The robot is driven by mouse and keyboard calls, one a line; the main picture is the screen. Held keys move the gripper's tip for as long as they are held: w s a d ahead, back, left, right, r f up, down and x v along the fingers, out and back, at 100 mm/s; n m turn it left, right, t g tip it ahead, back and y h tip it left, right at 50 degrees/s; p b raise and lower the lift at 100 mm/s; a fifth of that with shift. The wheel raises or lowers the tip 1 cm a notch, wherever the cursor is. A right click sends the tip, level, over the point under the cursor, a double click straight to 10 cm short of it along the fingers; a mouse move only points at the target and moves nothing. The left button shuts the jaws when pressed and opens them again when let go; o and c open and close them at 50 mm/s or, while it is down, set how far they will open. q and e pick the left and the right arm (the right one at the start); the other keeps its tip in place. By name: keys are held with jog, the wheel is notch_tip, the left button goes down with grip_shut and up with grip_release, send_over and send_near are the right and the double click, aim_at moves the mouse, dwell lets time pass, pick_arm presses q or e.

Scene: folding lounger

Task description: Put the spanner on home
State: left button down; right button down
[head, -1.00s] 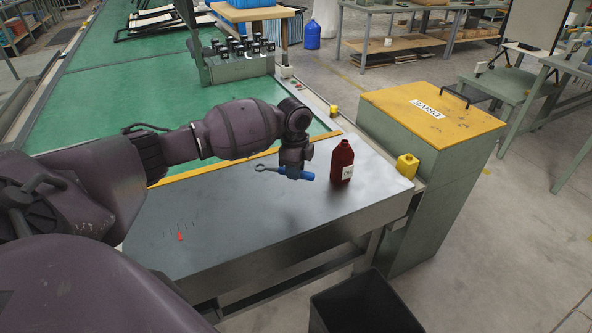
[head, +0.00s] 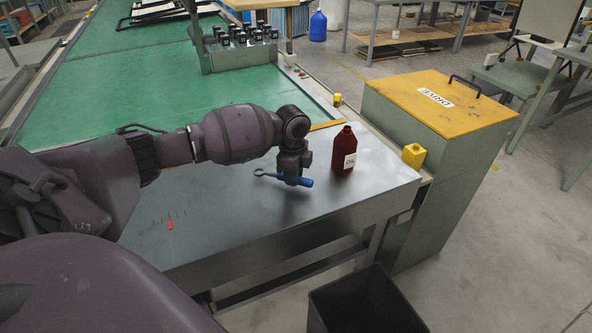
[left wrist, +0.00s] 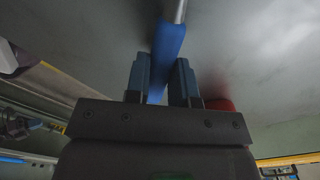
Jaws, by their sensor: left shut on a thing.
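My left gripper (head: 292,182) is shut on the spanner (head: 307,183), which has a blue handle and a grey ring end. The ring end points left and the blue end sticks out to the right, low over the grey metal bench top (head: 235,220). I cannot tell whether the spanner touches the bench. In the left wrist view the blue handle (left wrist: 168,45) lies between the two fingers (left wrist: 162,72). A small red mark (head: 170,225) with several thin pins beside it is at the bench's left front. No place labelled home is readable. My right gripper is not in view.
A dark red bottle (head: 344,150) stands right of the gripper. A yellow container (head: 413,155) is by the bench's right edge. A green cabinet with a yellow top (head: 440,100) stands beyond. A black bin (head: 365,305) is below the front edge. The bench's front middle is clear.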

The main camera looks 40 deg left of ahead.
pick_arm(q)
jog(key=shift+f, duration=0.1)
jog(key=shift+f, duration=0.2)
dwell(0.4)
jog(key=shift+f, duration=0.45)
jog(key=c, duration=0.9)
grip_release()
